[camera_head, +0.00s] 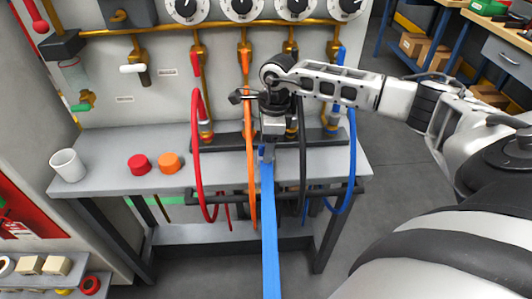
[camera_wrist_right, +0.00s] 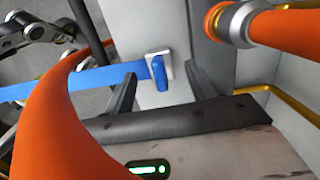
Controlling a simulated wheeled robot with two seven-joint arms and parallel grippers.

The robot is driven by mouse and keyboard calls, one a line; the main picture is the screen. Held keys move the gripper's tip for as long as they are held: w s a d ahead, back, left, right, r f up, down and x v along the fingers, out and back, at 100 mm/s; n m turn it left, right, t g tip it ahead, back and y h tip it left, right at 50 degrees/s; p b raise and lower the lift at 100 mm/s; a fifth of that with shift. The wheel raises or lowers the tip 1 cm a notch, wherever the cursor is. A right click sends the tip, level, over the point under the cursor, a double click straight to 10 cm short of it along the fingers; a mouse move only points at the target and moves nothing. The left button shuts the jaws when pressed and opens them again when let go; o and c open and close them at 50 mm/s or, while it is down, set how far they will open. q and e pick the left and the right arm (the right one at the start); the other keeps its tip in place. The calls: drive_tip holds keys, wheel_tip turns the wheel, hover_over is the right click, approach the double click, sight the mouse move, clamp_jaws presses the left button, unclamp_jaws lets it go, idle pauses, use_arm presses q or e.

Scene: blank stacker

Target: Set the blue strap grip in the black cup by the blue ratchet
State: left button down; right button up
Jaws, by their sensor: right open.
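The blue strap (camera_head: 268,220) hangs over the bench's front edge and runs down out of the head view. Its blue grip (camera_head: 265,153) is at the top, just under my right gripper (camera_head: 268,148). In the right wrist view the blue grip (camera_wrist_right: 160,73) is by a small pale plate, between the two dark, spread fingers of my right gripper (camera_wrist_right: 160,78). I cannot tell whether the fingers touch it. I cannot make out a black cup or a blue ratchet with certainty. My left gripper is not in view.
Red (camera_head: 198,150), orange (camera_head: 251,170), black (camera_head: 302,165) and blue (camera_head: 351,165) hoses hang close around my right gripper. An orange hose (camera_wrist_right: 60,110) crosses the wrist view. A white cup (camera_head: 68,166), red knob (camera_head: 139,164) and orange knob (camera_head: 170,163) stand on the bench (camera_head: 110,180).

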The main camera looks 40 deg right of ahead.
drive_tip(key=shift+a+f, duration=0.1)
drive_tip(key=shift+f, duration=0.7)
drive_tip(key=c, duration=1.2)
clamp_jaws()
drive_tip(key=shift+w+r, duration=0.1)
drive_tip(key=shift+r, duration=0.05)
